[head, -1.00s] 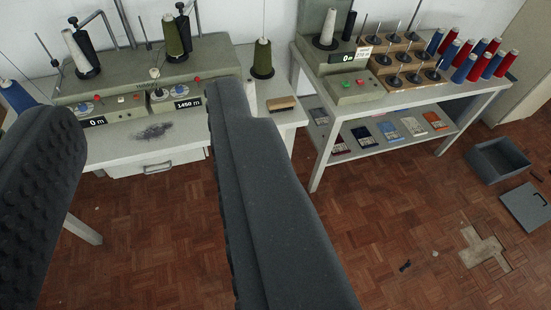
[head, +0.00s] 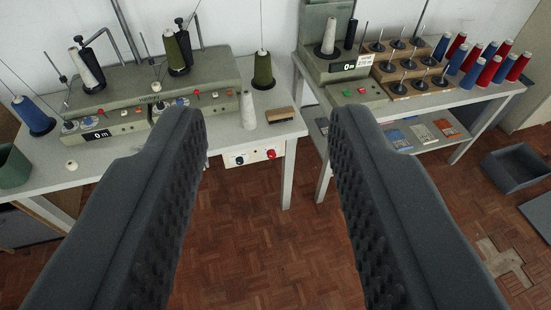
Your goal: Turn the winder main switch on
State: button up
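The winder (head: 150,90) is a long grey-green machine on the white table at the left, with spools, small dials, red buttons and a "0 m" display (head: 97,135). Under the table's front edge, a white panel (head: 240,159) carries a dark round knob or switch (head: 238,160) and a red button (head: 271,154). I cannot read any marking or tell the switch position. My gripper (head: 268,115) is open and empty, its two dark padded fingers in the foreground. The panel shows between the fingers, beyond them. The left finger hides part of the winder's front and table edge.
A second grey machine (head: 345,75) with green and red buttons stands on a shelved table at the right, with blue and red cones. A grey bin (head: 518,168) is on the floor.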

aim_at(271, 154)
jog(key=z, duration=0.05)
jog(key=i, duration=1)
jog(key=z, duration=0.4)
jog(key=k, duration=0.8)
jog(key=u, duration=0.35)
jog(key=i, duration=1)
